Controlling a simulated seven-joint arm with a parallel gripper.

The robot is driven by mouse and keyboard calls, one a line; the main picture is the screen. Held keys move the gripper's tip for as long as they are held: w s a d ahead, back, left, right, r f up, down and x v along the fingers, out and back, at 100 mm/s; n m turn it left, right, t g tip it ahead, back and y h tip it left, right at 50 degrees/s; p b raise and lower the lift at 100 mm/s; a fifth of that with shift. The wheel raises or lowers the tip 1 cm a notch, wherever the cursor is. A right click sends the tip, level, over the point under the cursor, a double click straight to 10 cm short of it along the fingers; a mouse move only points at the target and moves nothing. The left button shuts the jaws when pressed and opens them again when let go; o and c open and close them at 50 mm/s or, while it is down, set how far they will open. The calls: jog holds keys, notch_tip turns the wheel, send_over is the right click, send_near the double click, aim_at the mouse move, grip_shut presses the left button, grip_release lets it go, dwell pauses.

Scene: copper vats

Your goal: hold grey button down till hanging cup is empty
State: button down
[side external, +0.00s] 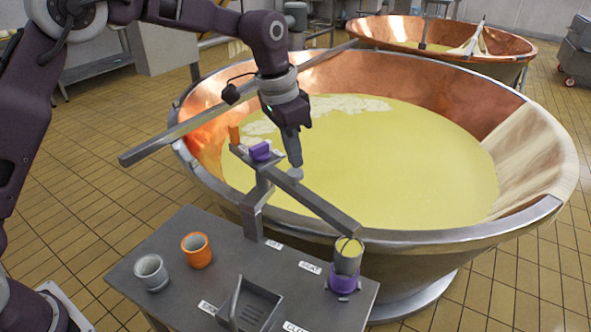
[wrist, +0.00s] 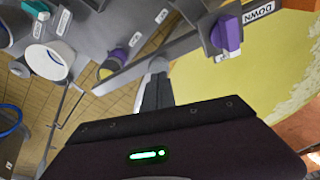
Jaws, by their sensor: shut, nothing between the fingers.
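The grey button (side external: 296,174) sits on top of a slanting metal beam (side external: 325,208). My gripper (side external: 295,160) is shut and empty, with its fingertips at the button, seemingly touching it. The hanging cup (side external: 348,262) is grey and hangs near the beam's lower right end. Yellow shows inside its mouth, also in the wrist view (wrist: 105,73). A purple cup (side external: 343,283) is directly below it, partly hidden.
A purple switch (side external: 260,151) is at the beam's other end. A grey cup (side external: 151,272), an orange cup (side external: 197,250) and a handled grey tray (side external: 232,321) are on the metal table (side external: 185,224). A copper vat (side external: 440,82) of yellow liquid lies behind the beam.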

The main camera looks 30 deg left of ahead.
aim_at(294, 172)
jog(key=shift+f, duration=0.1)
dwell(0.3)
jog(key=shift+s+x, duration=0.1)
jog(key=shift+x, duration=0.55)
jog(key=shift+s+x, duration=0.15)
jog(key=shift+x, duration=0.5)
jog(key=shift+a+f, duration=0.1)
jog(key=shift+a, duration=0.05)
dwell(1.1)
dwell(1.0)
jog(key=shift+w+d+v, duration=0.1)
jog(key=shift+w+v, duration=0.1)
jog(key=shift+v, duration=0.95)
jog(key=shift+w+d+v, duration=0.15)
jog(key=shift+w+v, duration=0.05)
jog(key=shift+v, duration=0.95)
jog(key=shift+w+d+v, duration=0.1)
jog(key=shift+w+v, duration=0.1)
jog(key=shift+v, duration=0.95)
